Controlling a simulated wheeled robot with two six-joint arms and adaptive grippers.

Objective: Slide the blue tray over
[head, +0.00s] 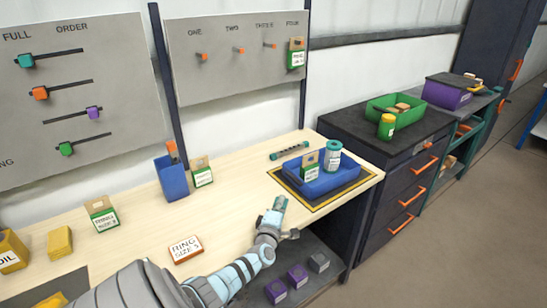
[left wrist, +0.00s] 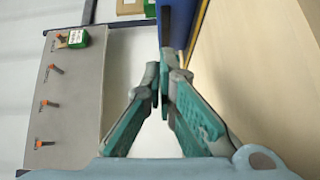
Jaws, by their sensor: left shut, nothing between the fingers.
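The blue tray (head: 328,181) sits near the right end of the wooden bench, on a dark mat with a yellow border (head: 323,204). A green-and-brown box (head: 309,168) and a white jar with a teal lid (head: 333,157) stand in it. My left gripper (head: 280,202) is shut and empty, to the left of the tray's near side, low over the bench. In the left wrist view the shut fingertips (left wrist: 166,62) point at the blue tray (left wrist: 178,22); whether they touch it I cannot tell. My right gripper is not in view.
A teal-ended rod (head: 289,150) lies behind the tray. A dark cabinet (head: 385,160) with a green crate (head: 378,108) stands right of the bench. Bench between bin and tray is mostly clear.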

